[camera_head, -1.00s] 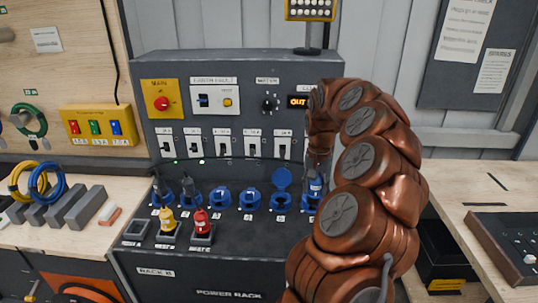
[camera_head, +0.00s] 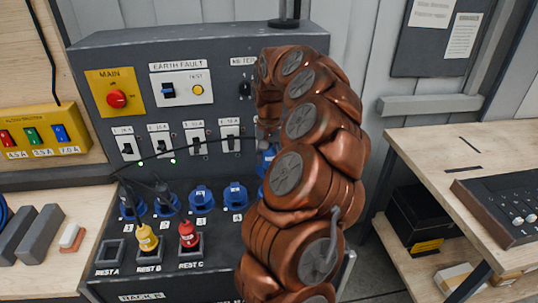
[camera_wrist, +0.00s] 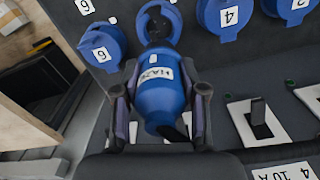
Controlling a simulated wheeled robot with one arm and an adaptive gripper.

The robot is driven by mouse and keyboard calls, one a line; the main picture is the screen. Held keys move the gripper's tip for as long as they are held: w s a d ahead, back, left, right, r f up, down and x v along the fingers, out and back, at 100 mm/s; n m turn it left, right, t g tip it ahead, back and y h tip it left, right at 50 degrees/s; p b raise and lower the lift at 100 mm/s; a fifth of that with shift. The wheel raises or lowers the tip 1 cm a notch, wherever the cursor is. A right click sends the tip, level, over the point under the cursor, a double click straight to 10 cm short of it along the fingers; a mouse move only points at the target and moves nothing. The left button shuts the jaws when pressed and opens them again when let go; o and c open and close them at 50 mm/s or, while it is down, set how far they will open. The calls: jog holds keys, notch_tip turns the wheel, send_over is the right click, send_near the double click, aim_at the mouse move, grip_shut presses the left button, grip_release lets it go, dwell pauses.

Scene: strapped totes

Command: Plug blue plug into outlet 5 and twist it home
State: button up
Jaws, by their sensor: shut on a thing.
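The blue plug (camera_wrist: 160,92) has a white label and is held upright in the wrist view between the two fingers of my gripper (camera_wrist: 160,105), shut on its sides. Its far end meets the blue outlet 5 (camera_wrist: 158,12), between outlet 4 (camera_wrist: 228,16) and outlet 6 (camera_wrist: 102,46). I cannot tell whether the plug is inside the outlet or just in front of it. In the head view a bit of the blue plug (camera_head: 267,158) shows left of my arm, which hides outlet 5 and most of my gripper.
A yellow plug (camera_head: 147,240) and a red plug (camera_head: 188,235) stand in rests. A black cable (camera_head: 190,153) crosses before the breakers (camera_head: 195,143).

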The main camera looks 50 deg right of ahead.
jog(key=shift+f, duration=2.15)
jog(key=shift+f+b, duration=1)
jog(key=shift+b, duration=0.15)
jog(key=shift+s+b, duration=0.1)
jog(key=shift+b, duration=0.5)
jog(key=shift+f+b, duration=1.75)
jog(key=shift+f, duration=0.25)
jog(key=shift+m+b, duration=1.1)
jog(key=shift+b, duration=1.05)
